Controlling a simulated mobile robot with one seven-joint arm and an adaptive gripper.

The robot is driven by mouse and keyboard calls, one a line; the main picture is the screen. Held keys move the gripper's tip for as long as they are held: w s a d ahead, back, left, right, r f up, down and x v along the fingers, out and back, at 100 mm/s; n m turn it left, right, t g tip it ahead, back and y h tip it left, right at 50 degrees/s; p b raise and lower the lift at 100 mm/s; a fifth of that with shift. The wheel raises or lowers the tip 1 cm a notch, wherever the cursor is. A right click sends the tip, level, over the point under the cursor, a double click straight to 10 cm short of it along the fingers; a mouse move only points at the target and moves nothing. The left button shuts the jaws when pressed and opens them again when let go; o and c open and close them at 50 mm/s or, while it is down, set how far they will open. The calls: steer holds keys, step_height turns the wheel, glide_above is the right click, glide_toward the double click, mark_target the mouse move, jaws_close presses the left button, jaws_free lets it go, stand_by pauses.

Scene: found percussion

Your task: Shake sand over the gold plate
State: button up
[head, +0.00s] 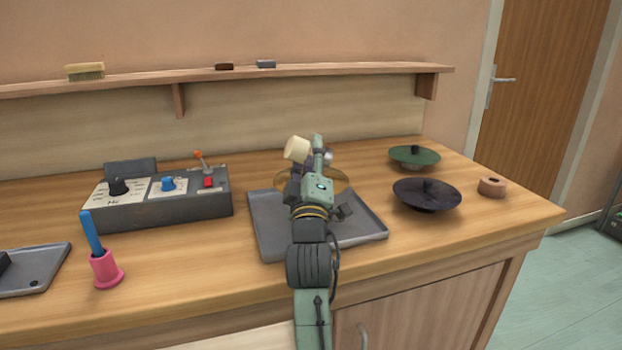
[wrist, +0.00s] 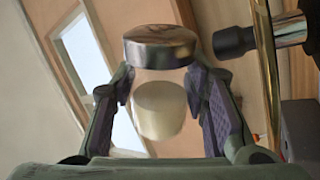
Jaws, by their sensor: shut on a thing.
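My gripper (head: 312,158) is above the middle of the workbench, in front of the gold plate (head: 341,181). The plate is partly hidden behind my gripper in the head view and shows edge-on as a thin gold strip at the right of the wrist view (wrist: 264,62). In the wrist view my gripper (wrist: 163,98) is shut on a clear sand shaker (wrist: 160,77) with a shiny metal cap and pale contents. In the head view the shaker's pale part (head: 297,149) shows at the upper left of my gripper, tilted. No falling sand can be made out.
A grey tray (head: 267,232) lies under my gripper. Left are a control box (head: 165,215) and a pink holder (head: 106,270) with a blue stick (head: 92,233). Right are a dark disc (head: 447,199), a green disc (head: 402,157) and a tape roll (head: 492,187). A shelf (head: 300,69) runs behind.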

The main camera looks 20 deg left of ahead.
steer(key=shift+w+d+r, duration=0.1)
steer(key=shift+w+d, duration=0.35)
steer(key=shift+w, duration=0.35)
steer(key=shift+w+d+n+y, duration=0.15)
steer(key=shift+n+y, duration=0.45)
steer(key=shift+n, duration=0.5)
steer(key=n+y+b, duration=0.1)
steer(key=n+b, duration=0.1)
steer(key=n+g+y+b, duration=0.1)
steer(key=n+y+b, duration=0.1)
steer(key=n, duration=0.1)
steer(key=shift+r, duration=0.2)
steer(key=n+g+y+b, duration=0.1)
steer(key=n+b, duration=0.1)
steer(key=n+g+y+b, duration=0.1)
steer(key=n, duration=0.2)
steer(key=shift+r+y+b, duration=0.35)
steer(key=shift+r+y, duration=0.05)
steer(key=n+g, duration=0.1)
steer(key=n, duration=0.1)
steer(key=r+n+g+y+b, duration=0.1)
steer(key=n, duration=0.1)
steer(key=n+g+y+b, duration=0.1)
steer(key=n, duration=0.1)
steer(key=shift+a+r, duration=0.2)
steer(key=shift+r, duration=0.05)
steer(key=shift+r, duration=0.1)
